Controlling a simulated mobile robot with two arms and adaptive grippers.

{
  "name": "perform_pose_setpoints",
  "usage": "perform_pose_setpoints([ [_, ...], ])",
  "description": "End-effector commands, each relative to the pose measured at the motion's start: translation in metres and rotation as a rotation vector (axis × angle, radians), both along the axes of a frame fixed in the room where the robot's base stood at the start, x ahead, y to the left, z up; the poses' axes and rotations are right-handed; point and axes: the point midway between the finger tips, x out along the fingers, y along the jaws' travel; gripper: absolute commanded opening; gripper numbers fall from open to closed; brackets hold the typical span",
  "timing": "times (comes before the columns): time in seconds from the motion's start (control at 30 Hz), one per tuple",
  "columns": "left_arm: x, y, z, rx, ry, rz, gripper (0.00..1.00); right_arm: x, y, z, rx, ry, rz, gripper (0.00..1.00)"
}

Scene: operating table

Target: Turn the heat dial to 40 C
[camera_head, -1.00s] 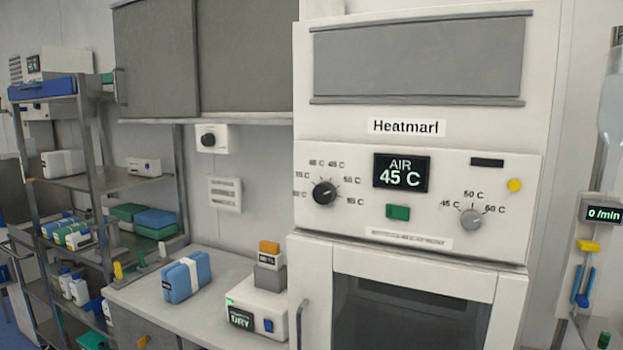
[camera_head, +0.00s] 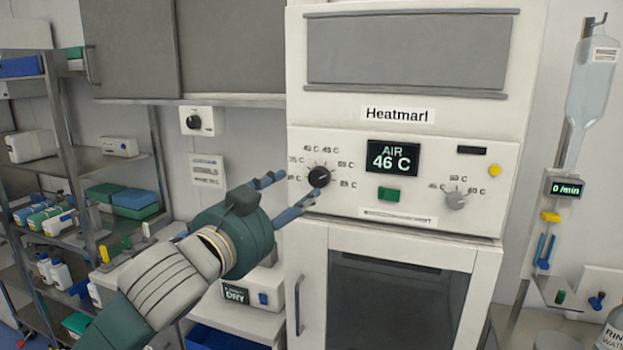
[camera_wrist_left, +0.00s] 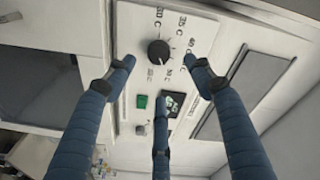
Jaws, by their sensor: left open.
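The heat dial (camera_head: 319,176) is a black round knob with a printed temperature scale, on the left of the white Heatmarl cabinet's (camera_head: 420,215) control panel. In the left wrist view the dial (camera_wrist_left: 158,50) stands between and beyond the spread fingers (camera_wrist_left: 160,75). No finger clearly touches it; contact is hard to judge. My right gripper is out of view.
A green button (camera_head: 389,194) sits below the display, and a grey smaller knob (camera_head: 455,200) is on the panel's right. A counter with a DRY device (camera_head: 236,294) lies below my left arm. Shelves stand at left, a drip stand with bottle (camera_head: 592,85) at right.

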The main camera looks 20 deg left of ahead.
Motion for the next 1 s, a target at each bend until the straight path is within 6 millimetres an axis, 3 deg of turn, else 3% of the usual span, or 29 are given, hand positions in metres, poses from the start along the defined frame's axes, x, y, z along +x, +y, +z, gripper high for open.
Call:
perform_pose_setpoints([
  [0.3,0.06,-0.009,0.003,-0.004,0.003,0.0,0.53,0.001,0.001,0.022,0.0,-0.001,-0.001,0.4],
  [0.5,0.085,-0.013,0.001,-0.003,0.002,0.0,0.53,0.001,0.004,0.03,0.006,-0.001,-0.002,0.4],
  [0.9,0.093,-0.014,-0.001,-0.001,0.0,0.0,0.53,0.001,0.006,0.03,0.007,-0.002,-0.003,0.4],
  [1.0,0.093,-0.014,-0.001,-0.001,0.001,0.001,0.33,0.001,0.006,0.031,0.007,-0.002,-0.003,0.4],
])
